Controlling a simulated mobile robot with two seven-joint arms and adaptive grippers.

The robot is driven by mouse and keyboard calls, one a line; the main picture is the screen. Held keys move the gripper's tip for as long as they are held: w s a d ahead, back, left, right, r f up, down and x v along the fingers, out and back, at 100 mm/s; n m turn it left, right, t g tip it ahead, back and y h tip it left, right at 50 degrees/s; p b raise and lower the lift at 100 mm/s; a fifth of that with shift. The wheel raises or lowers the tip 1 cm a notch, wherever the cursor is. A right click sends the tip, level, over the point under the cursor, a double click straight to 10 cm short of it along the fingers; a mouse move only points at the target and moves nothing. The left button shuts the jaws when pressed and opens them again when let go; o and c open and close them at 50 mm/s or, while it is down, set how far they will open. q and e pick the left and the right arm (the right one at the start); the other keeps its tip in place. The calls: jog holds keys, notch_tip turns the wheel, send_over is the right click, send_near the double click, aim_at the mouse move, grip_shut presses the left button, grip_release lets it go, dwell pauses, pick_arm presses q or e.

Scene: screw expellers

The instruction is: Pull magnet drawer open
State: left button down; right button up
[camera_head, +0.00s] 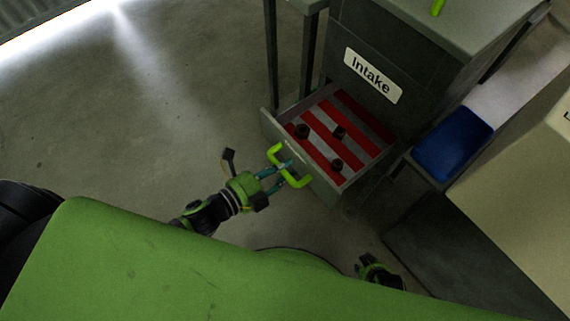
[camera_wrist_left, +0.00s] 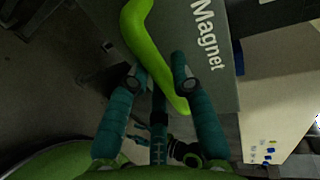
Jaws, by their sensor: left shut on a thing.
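The magnet drawer (camera_head: 318,178) is open in the head view, pulled out from the grey cabinet below the "Intake" label. Red and light stripes line its floor, and a few small dark round pieces lie on them. Its bright green handle (camera_head: 290,165) is on the front panel. My left gripper (camera_head: 279,172) is shut on the handle. In the left wrist view the teal fingers (camera_wrist_left: 162,75) stand on either side of the green handle (camera_wrist_left: 152,55), next to the "Magnet" lettering on the drawer front (camera_wrist_left: 200,60). My right gripper (camera_head: 375,268) shows only partly at the bottom; its fingertips are not clear.
The grey cabinet (camera_head: 395,50) carries the "Intake" label (camera_head: 373,76). A blue bin (camera_head: 453,145) stands to its right, with a beige box (camera_head: 520,170) beyond. Dark table legs (camera_head: 290,60) stand left of the cabinet. The concrete floor (camera_head: 120,120) at left is clear.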

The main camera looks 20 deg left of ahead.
pick_arm(q)
jog(key=c, duration=1)
grip_release()
jog(key=shift+c, duration=0.2)
jog(key=v, duration=1.2)
